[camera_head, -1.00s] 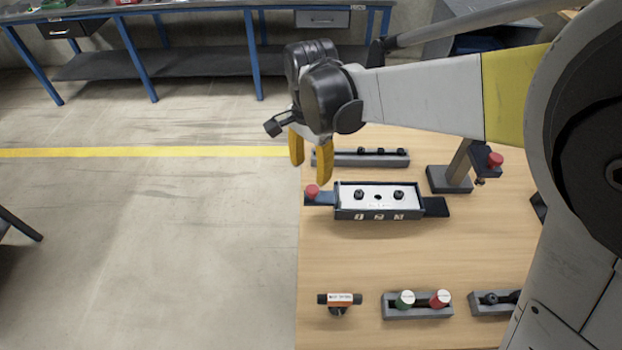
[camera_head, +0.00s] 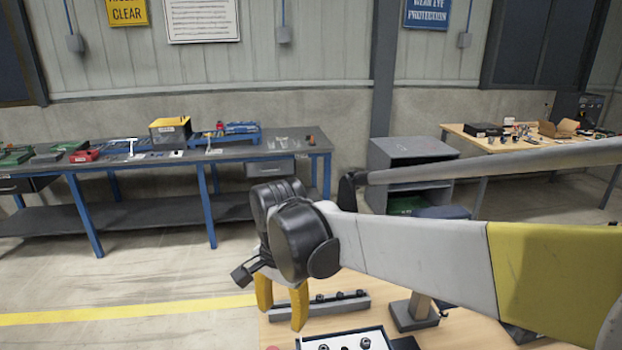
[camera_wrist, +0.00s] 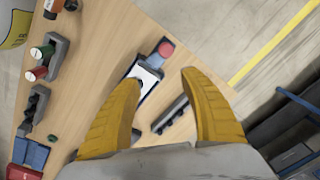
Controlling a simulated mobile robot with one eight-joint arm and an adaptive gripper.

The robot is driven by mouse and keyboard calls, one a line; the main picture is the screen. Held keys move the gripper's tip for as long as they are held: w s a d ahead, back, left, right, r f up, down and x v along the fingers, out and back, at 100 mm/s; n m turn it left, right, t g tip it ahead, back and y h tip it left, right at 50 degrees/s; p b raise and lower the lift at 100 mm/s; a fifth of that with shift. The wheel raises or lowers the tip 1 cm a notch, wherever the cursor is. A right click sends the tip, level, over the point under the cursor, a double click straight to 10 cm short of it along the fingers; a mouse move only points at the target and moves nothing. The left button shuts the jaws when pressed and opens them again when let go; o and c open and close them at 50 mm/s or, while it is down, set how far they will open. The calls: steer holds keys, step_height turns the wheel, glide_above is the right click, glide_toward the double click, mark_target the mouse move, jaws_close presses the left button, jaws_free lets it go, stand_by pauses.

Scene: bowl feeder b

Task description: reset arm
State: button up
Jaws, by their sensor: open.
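My gripper (camera_head: 283,305) hangs at the end of my arm, over the left part of the wooden table. Its two yellow fingers are apart with nothing between them. In the wrist view my gripper (camera_wrist: 160,100) is also open and empty, pointing down at the tabletop. Below it lies the black fixture with a white plate (camera_head: 345,341), cut off by the lower edge of the head view. In the wrist view the white plate (camera_wrist: 146,76) is partly hidden by the left finger. A red knob (camera_wrist: 166,48) is at the fixture's end.
A grey rail with black knobs (camera_head: 335,303) and a grey stand (camera_head: 413,315) are on the table near my gripper. The wrist view shows a holder with green and red caps (camera_wrist: 48,58). A workbench (camera_head: 160,153) and a grey cabinet (camera_head: 410,155) stand behind.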

steer(key=s+d+f+n+t+b, duration=0.1)
steer(key=s+d, duration=0.4)
steer(key=d, duration=0.8)
steer(key=s+d+f+n+t+b, duration=0.1)
steer(key=s+d+n+t+b, duration=0.2)
steer(key=d, duration=1)
steer(key=s+n+t, duration=0.2)
steer(key=s, duration=0.1)
steer(key=shift+f+t, duration=0.2)
steer(key=shift+t, duration=0.1)
